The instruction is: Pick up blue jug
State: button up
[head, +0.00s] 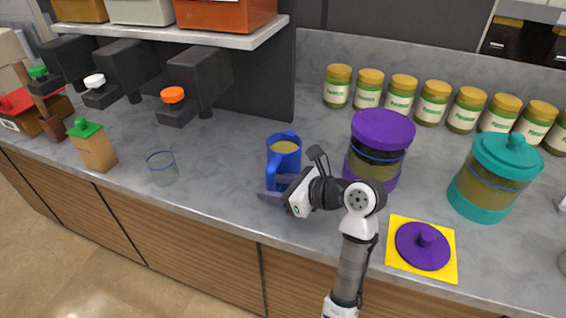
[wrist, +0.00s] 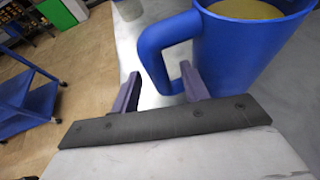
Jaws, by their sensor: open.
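The blue jug (head: 285,146) stands upright on the grey counter, with yellowish contents inside. Its handle faces the front left. In the wrist view the jug (wrist: 240,50) fills the upper right, and its handle (wrist: 150,50) reaches left towards my fingers. My gripper (head: 270,190) is open and low at the front of the jug, close to the handle. In the wrist view my gripper (wrist: 160,76) has the lower handle between its two fingertips. The right finger overlaps the handle's opening; I cannot tell whether it touches. My fingers hide part of the jug's lower side.
A purple-lidded jar (head: 380,135) stands close right of the jug, behind my arm. A teal jar (head: 495,175) and a purple lid on a yellow mat (head: 400,262) are further right. Several small jars (head: 400,95) line the back. A clear glass (head: 162,168) stands left.

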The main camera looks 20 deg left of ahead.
jog(key=shift+x, duration=0.85)
jog(key=shift+c, duration=0.4)
grip_shut()
jog(key=shift+r, duration=0.15)
